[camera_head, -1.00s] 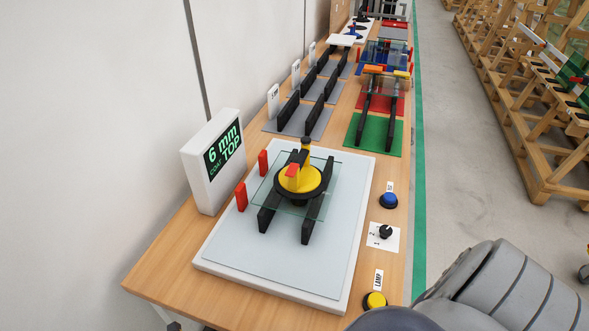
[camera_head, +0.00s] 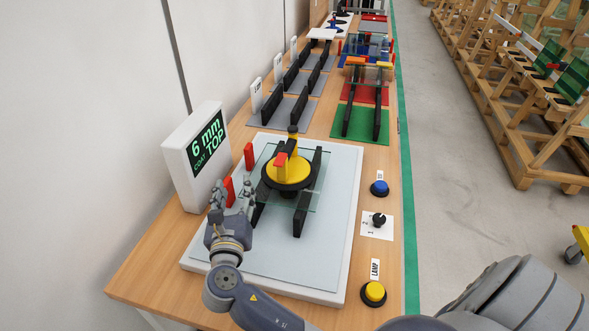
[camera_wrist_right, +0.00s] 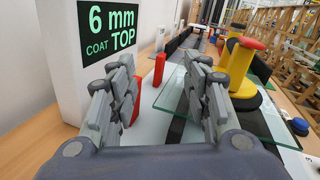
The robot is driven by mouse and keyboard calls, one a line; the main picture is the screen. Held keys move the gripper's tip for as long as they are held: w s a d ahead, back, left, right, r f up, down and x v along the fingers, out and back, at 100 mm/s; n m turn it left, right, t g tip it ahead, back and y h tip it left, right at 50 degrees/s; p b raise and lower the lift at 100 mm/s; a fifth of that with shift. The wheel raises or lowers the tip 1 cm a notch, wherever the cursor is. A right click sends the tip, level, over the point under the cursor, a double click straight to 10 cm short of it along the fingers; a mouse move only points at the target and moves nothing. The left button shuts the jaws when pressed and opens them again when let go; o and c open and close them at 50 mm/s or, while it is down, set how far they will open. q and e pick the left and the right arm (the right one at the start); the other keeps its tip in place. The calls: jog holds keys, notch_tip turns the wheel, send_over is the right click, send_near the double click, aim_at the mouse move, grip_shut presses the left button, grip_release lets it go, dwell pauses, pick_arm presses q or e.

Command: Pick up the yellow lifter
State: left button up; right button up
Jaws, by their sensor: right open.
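The yellow lifter (camera_head: 287,172) has a round yellow body on a black suction ring, with a handle and an orange-red tab on top. It sits on a clear glass pane (camera_head: 318,185) that rests on black bars (camera_head: 302,208). In the right wrist view the lifter (camera_wrist_right: 240,65) stands to the right of the fingers, apart from them. My right gripper (camera_head: 231,196) is open and empty, left of the lifter near the red stops; it also shows in the right wrist view (camera_wrist_right: 160,100). The pane's left edge appears close to its right finger. My left gripper is not in view.
A display box (camera_head: 196,155) reading "6 mm COAT TOP" stands left of the gripper. Red stops (camera_head: 249,156) edge the white board (camera_head: 338,270). A blue button (camera_head: 379,187), a knob (camera_head: 378,219) and a yellow lamp button (camera_head: 374,292) line the right side. Racks (camera_head: 290,106) stand behind.

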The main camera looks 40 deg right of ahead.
aim_at(286, 150)
jog(key=d+m+g+h, duration=0.1)
jog(key=d, duration=0.3)
jog(key=s+d+r+m+g+h, duration=0.1)
jog(key=d, duration=0.3)
jog(key=d+r+m+g+h+p, duration=0.1)
jog(key=d+h, duration=0.1)
jog(key=d, duration=0.2)
jog(key=shift+s+m, duration=0.3)
jog(key=shift+w+d+f, duration=0.1)
jog(key=shift+w+d, duration=0.15)
jog(key=x, duration=0.1)
jog(key=p+x, duration=0.1)
jog(key=x, duration=0.1)
jog(key=p+x, duration=0.1)
jog(key=shift+w+d+r, duration=0.15)
jog(key=shift+w+r, duration=0.15)
jog(key=shift+w, duration=0.05)
jog(key=shift+w+d+f, duration=0.15)
jog(key=shift+w+d, duration=0.1)
jog(key=shift+d, duration=0.05)
jog(key=shift+a, duration=0.1)
jog(key=shift+c, duration=0.6)
grip_shut()
jog(key=shift+r, duration=0.4)
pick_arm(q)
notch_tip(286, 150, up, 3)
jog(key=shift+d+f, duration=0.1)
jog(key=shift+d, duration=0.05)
